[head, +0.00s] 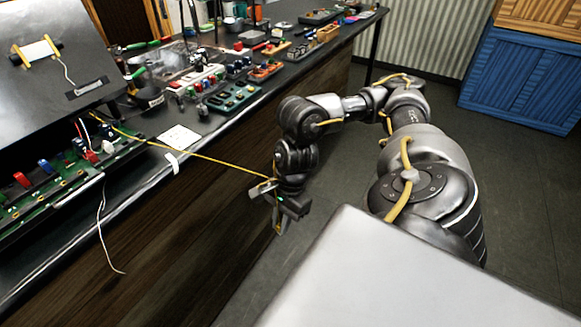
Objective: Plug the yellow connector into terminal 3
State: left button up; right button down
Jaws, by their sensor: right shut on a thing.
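My right gripper (279,222) hangs in front of the bench's dark wooden side, pointing down and below the bench top. It is shut on the end of a taut yellow cable (205,156), where the yellow connector is; the gripper mostly hides the connector. The cable runs up left to the open machine on the bench. Inside the machine is a green circuit board (72,172) with red, blue and white blocks. I cannot read any terminal numbers, so terminal 3 cannot be made out. My left gripper is not in view.
A white loose wire (101,235) hangs over the bench edge. A white card (179,138) lies near the edge. Tools, small parts and trays, such as a dark green tray (233,96), crowd the bench behind. A blue crate (520,80) stands far right; the floor between is clear.

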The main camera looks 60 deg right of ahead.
jog(key=w+a+n+g, duration=0.1)
jog(key=w+a+n, duration=0.45)
jog(key=a, duration=0.45)
jog(key=w+a+r+n+g, duration=0.1)
jog(key=w+a+r+n, duration=0.1)
jog(key=w+r, duration=0.5)
jog(key=shift+a+r+n+h, duration=0.3)
jog(key=shift+r+n, duration=0.2)
jog(key=shift+n, duration=0.25)
